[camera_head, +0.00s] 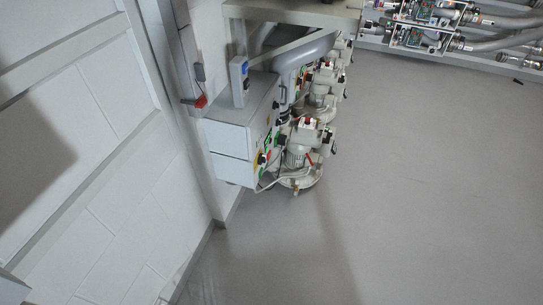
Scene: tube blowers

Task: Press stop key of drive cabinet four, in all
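A light grey cabinet (231,138) is mounted by the wall, left of the picture's middle. Its narrow right-hand face shows a yellow patch with a dark knob (262,158) and small red and green spots that look like keys. They are too small and too slanted to tell which is a stop key. No number can be read, so I cannot tell which cabinet is number four. More red and green controls show farther back behind it, partly hidden. My gripper is not in view.
Blower machines (299,152) with grey bodies and hoses stand right beside the cabinet. A grey table or frame (290,12) is above. Pipes and units (418,36) line the back right. A white wall (95,190) is at left.

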